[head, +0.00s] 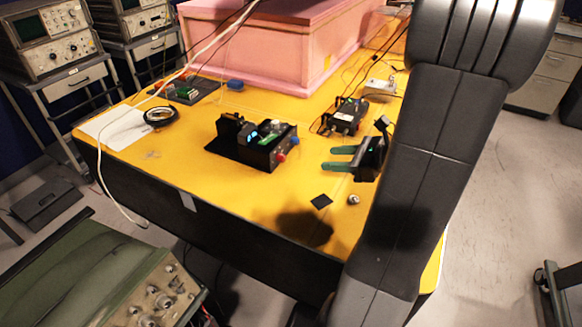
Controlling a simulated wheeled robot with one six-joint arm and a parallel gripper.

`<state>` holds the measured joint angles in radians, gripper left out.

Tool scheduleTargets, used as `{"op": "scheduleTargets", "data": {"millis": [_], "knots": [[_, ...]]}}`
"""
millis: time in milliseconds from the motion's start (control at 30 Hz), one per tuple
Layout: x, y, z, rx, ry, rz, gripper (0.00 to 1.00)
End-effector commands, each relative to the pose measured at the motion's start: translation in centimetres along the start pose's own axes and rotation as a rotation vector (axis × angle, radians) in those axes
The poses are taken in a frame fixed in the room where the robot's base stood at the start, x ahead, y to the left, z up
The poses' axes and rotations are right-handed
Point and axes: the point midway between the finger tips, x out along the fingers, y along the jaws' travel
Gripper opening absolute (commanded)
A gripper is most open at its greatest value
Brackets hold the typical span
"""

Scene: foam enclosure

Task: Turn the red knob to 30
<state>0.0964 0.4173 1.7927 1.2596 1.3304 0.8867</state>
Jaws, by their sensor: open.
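The red knob (281,156) is on the front right face of a small black device (262,160) on the yellow table. A blue knob (294,140) sits just right of it. The knob's scale and pointer are too small to read. My gripper (326,158), with two green fingers, is open and points left toward the device. It is right of the red knob and apart from it. Nothing shows between its fingers.
The yellow table (185,150) has a pink foam box (265,45) at the back. Another black device (345,115) stands behind my gripper. A black square (321,201) and a small metal part (353,199) lie in front. A white sheet (112,128) and cable coil (159,116) lie left.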

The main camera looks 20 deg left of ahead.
Motion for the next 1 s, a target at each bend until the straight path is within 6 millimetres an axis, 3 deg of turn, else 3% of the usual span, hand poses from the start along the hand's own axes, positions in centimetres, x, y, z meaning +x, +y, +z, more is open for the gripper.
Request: {"op": "scheduleTargets", "data": {"millis": [267,700,1000], "knots": [[2.6,0.2,0.1,-0.010,0.001,0.000,0.43],[10.9,0.1,0.1,-0.009,0.002,0.001,0.43],[13.6,0.1,0.1,-0.009,0.001,-0.003,0.43]]}}
